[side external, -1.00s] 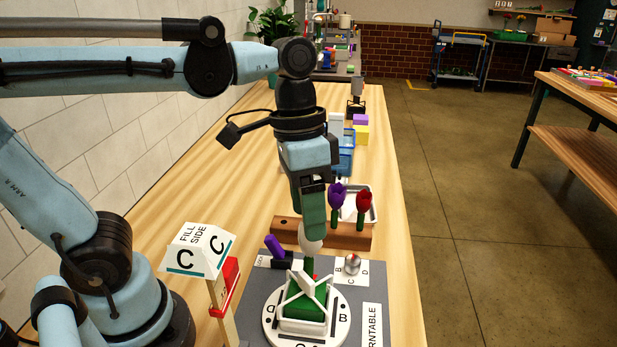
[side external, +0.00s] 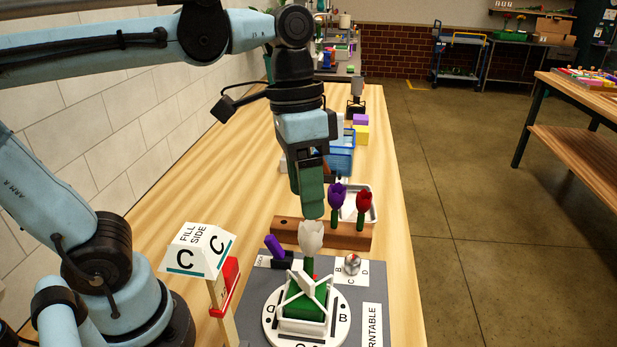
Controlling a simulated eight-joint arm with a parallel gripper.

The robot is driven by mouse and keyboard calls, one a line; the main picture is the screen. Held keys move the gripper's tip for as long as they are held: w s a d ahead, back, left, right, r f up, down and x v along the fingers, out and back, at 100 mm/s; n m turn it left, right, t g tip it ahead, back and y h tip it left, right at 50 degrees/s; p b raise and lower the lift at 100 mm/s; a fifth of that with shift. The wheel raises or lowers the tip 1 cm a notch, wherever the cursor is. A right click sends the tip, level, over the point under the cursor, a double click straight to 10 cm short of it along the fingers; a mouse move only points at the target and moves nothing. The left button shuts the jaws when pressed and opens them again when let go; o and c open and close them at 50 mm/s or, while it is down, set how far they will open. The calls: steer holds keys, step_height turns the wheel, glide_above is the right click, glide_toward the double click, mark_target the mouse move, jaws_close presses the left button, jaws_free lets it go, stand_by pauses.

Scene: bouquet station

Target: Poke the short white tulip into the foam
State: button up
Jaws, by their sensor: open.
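The white tulip (side external: 311,237) stands upright on its short green stem at the back of the green foam (side external: 306,302). The foam sits in a white square holder with a cross divider, on the round white turntable (side external: 337,328). The stem's lower end is hidden behind the divider, so I cannot tell how deep it sits. My gripper (side external: 313,214) is open, just above and behind the bloom, and holds nothing. Its fingers overlap in this view, so the gap between them does not show.
A wooden rack (side external: 288,231) behind holds a purple tulip (side external: 337,196) and a red tulip (side external: 364,203). A sign reading FILL SIDE C (side external: 200,250) stands at left. A purple item (side external: 274,246) leans in a dark block. A silver knob (side external: 352,262) is right of the foam.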

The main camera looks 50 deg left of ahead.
steer(key=shift+o, duration=0.4)
steer(key=o, duration=0.5)
steer(key=shift+c, duration=0.2)
steer(key=w+a+f+n+t+y, duration=0.2)
steer(key=w+a+f+n+t, duration=0.1)
steer(key=a+f+t, duration=0.4)
steer(key=shift+a+f+n, duration=0.7)
steer(key=shift+f, duration=0.05)
